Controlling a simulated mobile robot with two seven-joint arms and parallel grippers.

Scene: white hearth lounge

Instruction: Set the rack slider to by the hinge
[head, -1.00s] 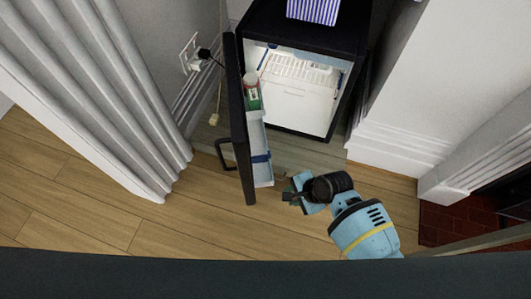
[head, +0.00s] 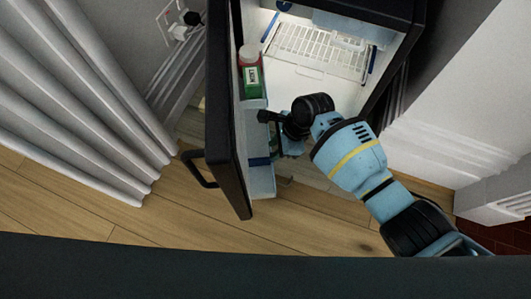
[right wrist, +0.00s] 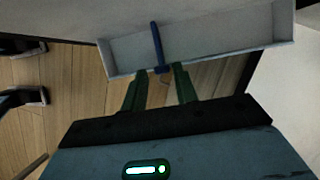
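The rack slider looks to be the blue band across the white door rack (head: 262,184) of the open small fridge. In the head view the slider (head: 259,162) sits in the lower half of the rack. In the right wrist view the slider (right wrist: 157,45) crosses the rack, with its lower end between my fingertips in the picture. My right gripper (right wrist: 160,78) is open, its two fingers apart; I cannot tell whether they touch the slider. In the head view the right gripper (head: 279,143) is beside the rack, on its right. My left gripper is not in view.
The fridge door (head: 223,120) stands open with a dark handle (head: 198,169). A green bottle (head: 251,77) stands in the rack. Inside the fridge is a white wire shelf (head: 318,50). A curtain (head: 75,110) hangs at the left; wood floor (head: 310,215) is clear in front.

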